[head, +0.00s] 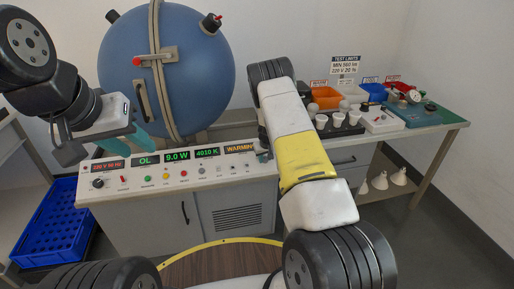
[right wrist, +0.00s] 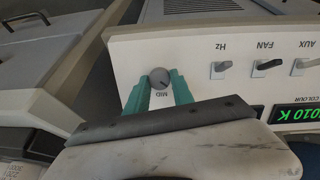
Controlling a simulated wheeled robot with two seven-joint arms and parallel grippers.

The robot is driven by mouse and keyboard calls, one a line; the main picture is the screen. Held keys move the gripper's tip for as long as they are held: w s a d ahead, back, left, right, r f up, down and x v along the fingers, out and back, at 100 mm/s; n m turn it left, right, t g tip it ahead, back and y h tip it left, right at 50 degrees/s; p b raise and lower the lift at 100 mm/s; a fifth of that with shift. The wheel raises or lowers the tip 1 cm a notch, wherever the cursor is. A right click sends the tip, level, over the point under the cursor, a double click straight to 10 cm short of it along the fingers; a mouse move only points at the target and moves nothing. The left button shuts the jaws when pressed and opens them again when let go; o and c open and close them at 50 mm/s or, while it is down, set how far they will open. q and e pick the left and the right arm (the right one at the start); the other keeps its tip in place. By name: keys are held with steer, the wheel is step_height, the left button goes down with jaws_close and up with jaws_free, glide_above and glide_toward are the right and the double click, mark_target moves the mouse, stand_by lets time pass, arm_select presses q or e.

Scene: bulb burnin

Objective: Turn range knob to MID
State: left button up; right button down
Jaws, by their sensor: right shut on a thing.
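The range knob (right wrist: 160,77) is a small round grey knob on the pale panel in the right wrist view. In the head view my right arm hides this gripper and the knob. My left gripper (head: 128,143) is empty, teal fingers apart, above the left part of the control panel (head: 130,192).
The panel has lit displays, including OL (head: 146,160) and 9.0 W (head: 177,155), and small switches below. A large blue sphere (head: 190,75) stands behind. A bench at right holds an orange bin (head: 325,97) and bulbs. A blue crate (head: 55,222) lies at lower left.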

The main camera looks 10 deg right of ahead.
steer(key=m, duration=0.4)
steer(key=shift+d+m, duration=0.1)
steer(key=shift+m, duration=0.2)
steer(key=shift+m+y, duration=0.4)
steer(key=shift+m, duration=2.1)
steer(key=c, duration=1.1)
jaws_free()
steer(key=v, duration=0.7)
steer(key=shift+r, duration=0.4)
